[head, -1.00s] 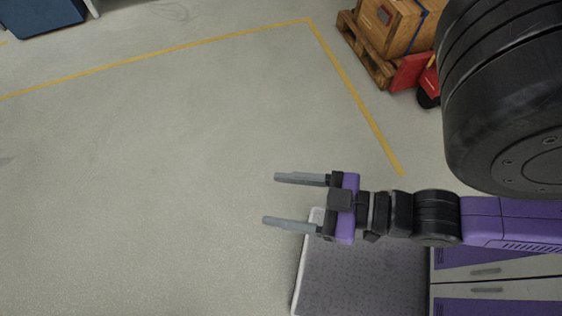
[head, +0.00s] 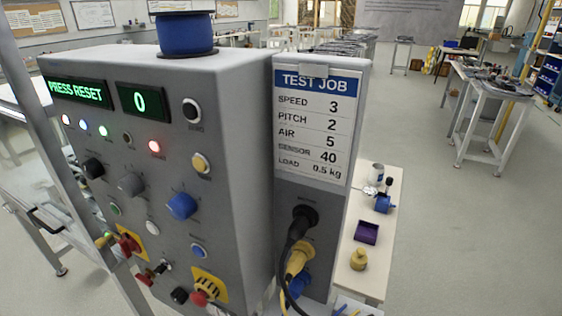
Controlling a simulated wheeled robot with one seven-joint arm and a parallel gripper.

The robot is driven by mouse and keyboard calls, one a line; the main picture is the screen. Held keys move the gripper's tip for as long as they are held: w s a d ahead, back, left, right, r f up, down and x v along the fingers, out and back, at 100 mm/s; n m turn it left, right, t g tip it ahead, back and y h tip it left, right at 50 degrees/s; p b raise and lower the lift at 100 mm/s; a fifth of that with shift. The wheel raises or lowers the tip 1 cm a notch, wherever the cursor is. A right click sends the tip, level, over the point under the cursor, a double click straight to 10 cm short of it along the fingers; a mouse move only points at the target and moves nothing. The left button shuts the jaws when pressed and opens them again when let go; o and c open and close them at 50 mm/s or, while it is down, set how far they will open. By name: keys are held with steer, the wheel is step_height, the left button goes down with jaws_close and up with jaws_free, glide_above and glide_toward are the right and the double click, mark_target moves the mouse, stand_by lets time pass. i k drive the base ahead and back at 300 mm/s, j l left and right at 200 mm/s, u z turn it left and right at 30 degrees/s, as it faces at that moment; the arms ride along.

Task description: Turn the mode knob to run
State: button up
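A grey control cabinet (head: 240,150) stands at the left and centre. Its front panel carries a black knob (head: 92,168), a grey knob (head: 131,184) and a larger blue knob (head: 182,206). The small labels are unreadable, so I cannot tell which is the mode knob or where it points. A green display (head: 76,91) reads "PRESS RESET", and a second display (head: 140,101) reads 0. A red rotary switch on a yellow plate (head: 140,253) sits low on the panel. My gripper is not in this view.
A red stop button (head: 201,298) and a yellow button (head: 200,163) are on the panel. A grey post (head: 55,140) crosses its left side. Cables (head: 290,250) hang below the TEST JOB card (head: 315,115).

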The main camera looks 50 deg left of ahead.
mark_target(92, 169)
steer(key=u, duration=1.8)
